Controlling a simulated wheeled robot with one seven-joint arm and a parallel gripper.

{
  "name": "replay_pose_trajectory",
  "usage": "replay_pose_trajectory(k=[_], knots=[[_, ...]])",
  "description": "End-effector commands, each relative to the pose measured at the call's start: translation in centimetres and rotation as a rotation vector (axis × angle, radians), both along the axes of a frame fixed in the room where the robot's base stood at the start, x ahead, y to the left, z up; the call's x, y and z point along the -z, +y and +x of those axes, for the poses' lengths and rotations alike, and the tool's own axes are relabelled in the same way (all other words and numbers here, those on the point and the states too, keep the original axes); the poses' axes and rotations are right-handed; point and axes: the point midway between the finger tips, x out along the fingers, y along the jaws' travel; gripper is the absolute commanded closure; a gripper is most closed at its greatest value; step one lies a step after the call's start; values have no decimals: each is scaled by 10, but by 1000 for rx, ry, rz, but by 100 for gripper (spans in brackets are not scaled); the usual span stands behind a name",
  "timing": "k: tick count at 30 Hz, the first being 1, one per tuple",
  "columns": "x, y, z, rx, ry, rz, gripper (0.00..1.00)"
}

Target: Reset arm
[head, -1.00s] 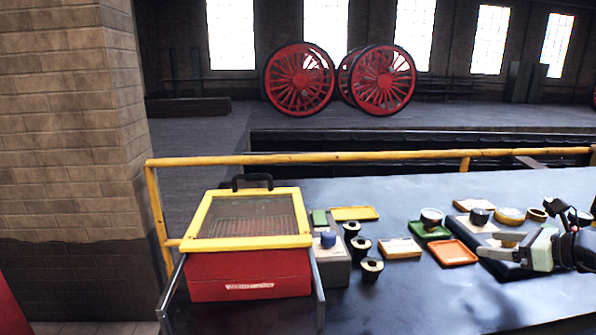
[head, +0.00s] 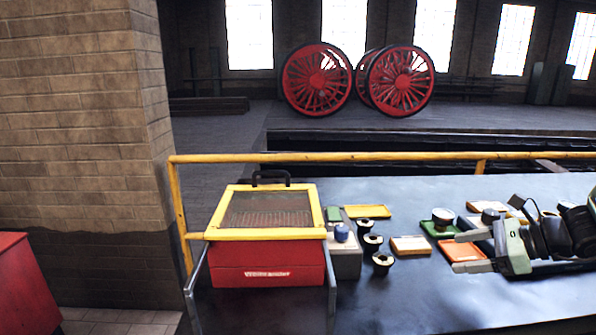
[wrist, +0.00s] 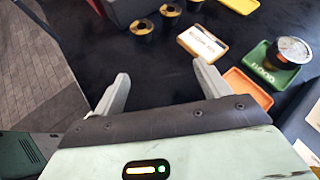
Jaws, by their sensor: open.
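My gripper (head: 474,252) is at the right of the head view, over the right part of the dark bench. Its two fingers point left and stand apart with nothing between them. In the wrist view my gripper (wrist: 158,88) shows both fingers spread over bare dark bench top. An orange tray (head: 462,250) lies at the fingers in the head view. It also shows just right of the right finger in the wrist view (wrist: 246,92). The arm hides part of the bench's right end.
A red box with a yellow-framed lid (head: 268,262) stands at the bench's left. Several black cups (head: 372,243), a cream labelled block (head: 411,246), a green tray (wrist: 283,78) with a round gauge-like pot (wrist: 292,51), and a yellow tray (head: 367,211) lie mid-bench. A yellow rail (head: 400,157) runs behind.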

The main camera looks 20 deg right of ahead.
Motion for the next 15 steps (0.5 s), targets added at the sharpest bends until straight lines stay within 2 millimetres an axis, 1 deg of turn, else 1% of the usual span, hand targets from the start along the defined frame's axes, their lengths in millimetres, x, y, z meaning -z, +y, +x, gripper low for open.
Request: replay_pose_trajectory(k=[1, 2, 4, 5, 6, 7, 9, 12, 15], knots=[[-4, 19, 3, -74, 1, -29, 25], [-5, 29, 3, -121, 1, -49, 25], [-7, 59, 4, -250, 2, -103, 25], [-9, 73, 3, -313, 0, -130, 25], [-11, 92, 0, -404, -3, -169, 25], [-12, 107, -2, -478, -8, -200, 25], [-14, 139, -10, -646, -22, -275, 25], [-18, 180, -26, -882, -56, -381, 25], [-22, 214, -45, -1116, -104, -486, 25]])
